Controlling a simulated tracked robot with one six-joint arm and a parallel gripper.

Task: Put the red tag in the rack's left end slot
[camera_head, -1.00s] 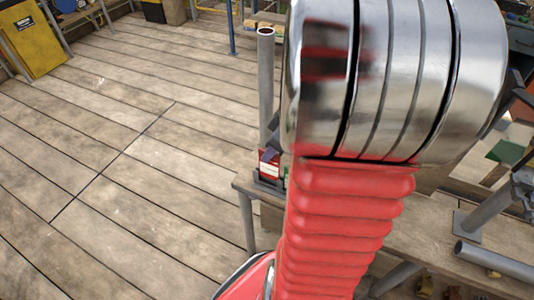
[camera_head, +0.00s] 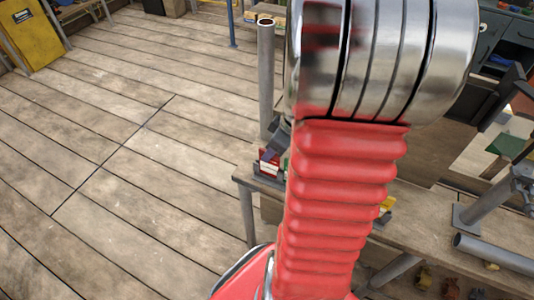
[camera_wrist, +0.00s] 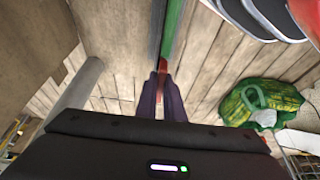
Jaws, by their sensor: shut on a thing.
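My gripper (camera_wrist: 162,92) is shut on a thin red piece, which I take for the red tag (camera_wrist: 162,80). The piece stands upright between the dark fingertips in the wrist view. A long green strip (camera_wrist: 173,28) lies just beyond it, and I cannot tell whether they touch. In the head view a small red and white item (camera_head: 268,167) sits at the bench's left end, below a dark part of my gripper (camera_head: 281,136). I cannot make out the rack or its left end slot for certain; my red arm covers much of that area.
A wooden bench (camera_head: 420,222) runs to the right, with grey pipes (camera_head: 495,254) on it. An upright grey pipe (camera_head: 266,80) stands behind the bench's left end. The plank floor (camera_head: 120,130) at left is clear.

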